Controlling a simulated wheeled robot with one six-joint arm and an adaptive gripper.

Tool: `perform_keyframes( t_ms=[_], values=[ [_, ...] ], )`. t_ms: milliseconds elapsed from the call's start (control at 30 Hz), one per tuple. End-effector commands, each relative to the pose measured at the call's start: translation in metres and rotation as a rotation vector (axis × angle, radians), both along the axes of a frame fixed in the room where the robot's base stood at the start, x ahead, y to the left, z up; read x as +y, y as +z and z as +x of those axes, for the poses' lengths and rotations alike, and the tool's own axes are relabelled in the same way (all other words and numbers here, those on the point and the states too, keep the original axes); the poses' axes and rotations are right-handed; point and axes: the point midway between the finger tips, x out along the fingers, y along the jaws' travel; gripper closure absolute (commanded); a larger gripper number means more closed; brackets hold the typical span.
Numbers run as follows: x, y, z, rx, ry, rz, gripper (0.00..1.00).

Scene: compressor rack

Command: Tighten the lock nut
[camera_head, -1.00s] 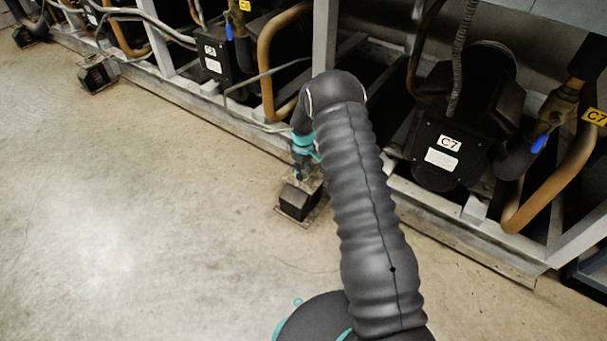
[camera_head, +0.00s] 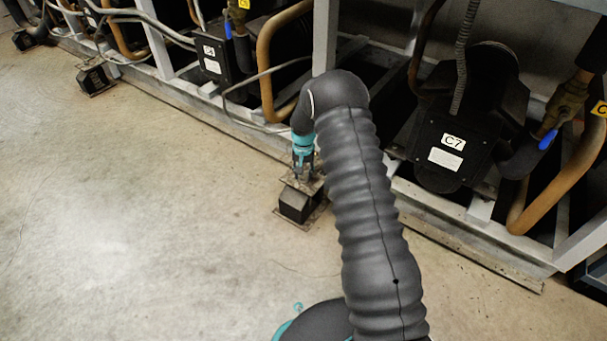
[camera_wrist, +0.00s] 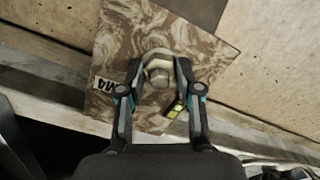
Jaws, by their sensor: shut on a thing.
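The lock nut (camera_wrist: 157,62) is a pale metal nut around a stud (camera_wrist: 158,78) in the wrist view. It sits above a mottled brown plate (camera_wrist: 120,45) with a label reading M4 (camera_wrist: 103,85). My gripper (camera_wrist: 157,73) has one finger on each side of the nut and is shut on it. In the head view my gripper (camera_head: 304,172) points down at the black mount (camera_head: 298,203) beside the rack's frame. The nut is too small to make out there.
A small yellow-green item (camera_wrist: 176,108) lies on the plate near the right finger. The rack frame (camera_head: 450,225) runs behind the mount, with compressor C7 (camera_head: 445,150) to the right. Another black mount (camera_head: 95,78) stands at upper left. The concrete floor (camera_head: 140,220) is clear.

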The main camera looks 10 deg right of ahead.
Motion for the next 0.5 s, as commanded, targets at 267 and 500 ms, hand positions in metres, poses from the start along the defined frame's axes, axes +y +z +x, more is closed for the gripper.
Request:
perform_keyframes(
  t_ms=[267, 500],
  values=[
    [-0.0003, -0.0002, 0.0007, -0.002, -0.165, 0.000, 1.00],
    [-0.0003, 0.0001, 0.0007, -0.002, -0.235, 0.000, 1.00]
  ],
)
